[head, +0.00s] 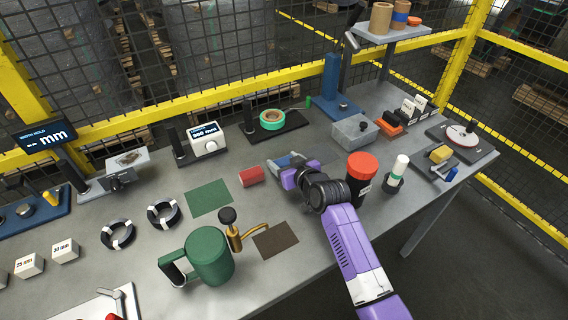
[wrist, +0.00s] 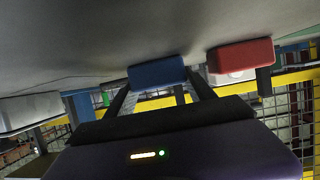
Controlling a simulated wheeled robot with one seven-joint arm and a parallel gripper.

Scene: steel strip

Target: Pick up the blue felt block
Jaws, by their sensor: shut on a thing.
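The blue felt block (wrist: 157,72) sits between the two fingertips of my gripper (wrist: 158,84) in the wrist view, and the gripper is shut on it. In the head view my gripper (head: 284,167) is low over the middle of the bench, and part of the blue block (head: 284,161) shows at its fingers. Whether the block touches the bench top is hard to tell. A red block (head: 251,176) lies on the bench just left of my gripper; it also shows beside the blue block in the wrist view (wrist: 240,55).
A black jar with a red lid (head: 361,168) stands close right of my gripper. A green mug (head: 209,257), a brass-coloured lever tool (head: 236,236) and a brown felt sheet (head: 275,240) are nearer the front. A green sheet (head: 209,197) lies left. A grey box (head: 354,132) stands behind right.

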